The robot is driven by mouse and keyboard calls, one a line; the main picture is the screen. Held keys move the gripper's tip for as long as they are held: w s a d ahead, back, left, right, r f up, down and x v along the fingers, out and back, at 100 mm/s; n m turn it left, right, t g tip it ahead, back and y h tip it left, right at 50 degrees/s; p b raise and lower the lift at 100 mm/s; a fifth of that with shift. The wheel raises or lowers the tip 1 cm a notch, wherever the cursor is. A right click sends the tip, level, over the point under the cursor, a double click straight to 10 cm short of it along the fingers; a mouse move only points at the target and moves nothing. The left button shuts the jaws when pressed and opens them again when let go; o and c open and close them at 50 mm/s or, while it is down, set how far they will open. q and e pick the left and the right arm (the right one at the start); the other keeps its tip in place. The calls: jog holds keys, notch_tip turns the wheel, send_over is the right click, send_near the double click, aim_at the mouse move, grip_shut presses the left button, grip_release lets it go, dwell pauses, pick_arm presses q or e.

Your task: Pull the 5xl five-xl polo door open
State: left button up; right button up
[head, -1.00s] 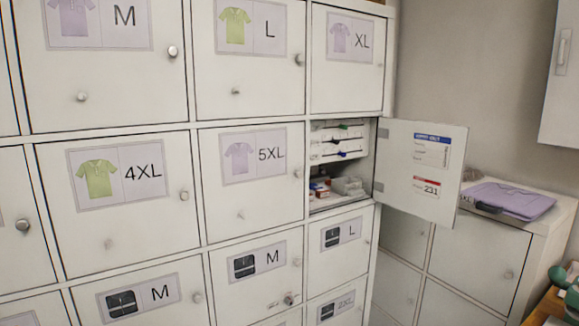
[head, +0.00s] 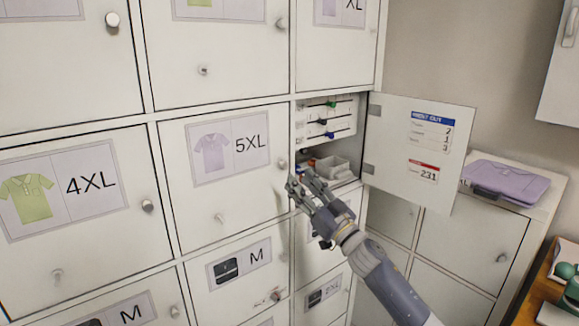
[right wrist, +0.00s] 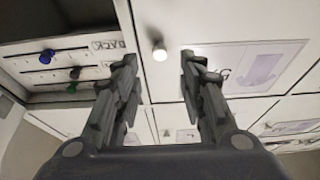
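The 5XL polo door (head: 225,215) is closed, with a lilac polo on its label (head: 231,146). It also shows in the right wrist view (right wrist: 225,120). Its round knob (head: 283,164) sits at the door's right edge. My right gripper (head: 301,181) is just below and right of this knob in the head view. In the right wrist view its two fingers (right wrist: 158,85) are apart and empty, with the knob (right wrist: 159,50) ahead of the gap between them. No contact with the knob shows. My left gripper is in neither view.
A folded purple garment (head: 505,182) lies on a low cabinet. The 4XL door (head: 75,225) is closed.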

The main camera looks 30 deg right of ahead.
aim_at(286, 166)
jog(key=x, duration=0.3)
jog(key=shift+w+p, duration=0.2)
jog(key=shift+p, duration=0.2)
jog(key=shift+p+x, duration=0.3)
jog(key=shift+x, duration=0.8)
jog(key=shift+w, duration=0.2)
jog(key=shift+c, duration=1.1)
jog(key=shift+s, duration=0.1)
jog(key=c, duration=0.4)
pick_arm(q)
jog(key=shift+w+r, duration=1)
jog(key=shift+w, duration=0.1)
pick_arm(e)
grip_shut()
